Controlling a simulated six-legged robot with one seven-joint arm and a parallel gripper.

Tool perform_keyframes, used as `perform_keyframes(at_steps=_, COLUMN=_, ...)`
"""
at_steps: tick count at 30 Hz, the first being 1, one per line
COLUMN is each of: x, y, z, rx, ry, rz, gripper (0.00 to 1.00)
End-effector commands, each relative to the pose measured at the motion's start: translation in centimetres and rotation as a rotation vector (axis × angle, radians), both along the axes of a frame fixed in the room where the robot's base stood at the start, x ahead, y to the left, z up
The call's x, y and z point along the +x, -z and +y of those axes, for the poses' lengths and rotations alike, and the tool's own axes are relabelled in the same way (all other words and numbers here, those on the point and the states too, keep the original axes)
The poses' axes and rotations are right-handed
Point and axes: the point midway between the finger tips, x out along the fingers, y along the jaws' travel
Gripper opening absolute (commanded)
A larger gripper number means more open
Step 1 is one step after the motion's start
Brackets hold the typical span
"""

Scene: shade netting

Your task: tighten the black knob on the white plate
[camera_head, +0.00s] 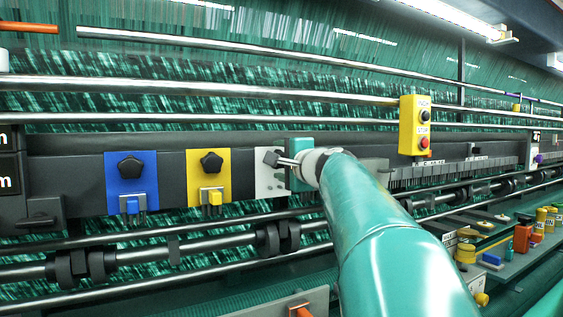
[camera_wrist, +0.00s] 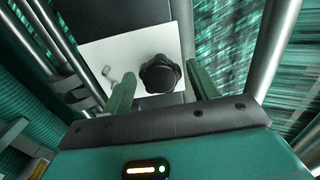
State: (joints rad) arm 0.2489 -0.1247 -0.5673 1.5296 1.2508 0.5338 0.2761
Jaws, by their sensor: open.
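The white plate (camera_head: 264,184) is on the dark rail in the head view, partly hidden by my gripper. Its black knob (camera_head: 270,158) shows at the finger end of my gripper (camera_head: 285,162). In the wrist view the lobed black knob (camera_wrist: 160,75) stands on the white plate (camera_wrist: 125,55). My gripper (camera_wrist: 159,66) is open, with one green finger on each side of the knob. I cannot tell how deep the fingers reach along the knob.
A yellow plate (camera_head: 193,181) and a blue plate (camera_head: 118,185), each with a black knob, sit to the left. A yellow button box (camera_head: 407,140) hangs to the right. Long metal bars (camera_head: 150,86) run above and below the rail. Small parts lie on a shelf at lower right.

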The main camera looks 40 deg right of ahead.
Motion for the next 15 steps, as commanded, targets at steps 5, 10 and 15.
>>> perform_keyframes(at_steps=5, x=-1.2, y=-0.1, z=0.3, rx=0.000, ry=0.001, rz=-0.002, gripper=0.59)
perform_keyframes(at_steps=10, x=-2.4, y=-0.1, z=0.7, rx=0.000, ry=0.001, rz=-0.002, gripper=0.59)
perform_keyframes(at_steps=15, x=-3.6, y=-0.1, z=1.1, rx=0.000, ry=0.001, rz=-0.001, gripper=0.59)
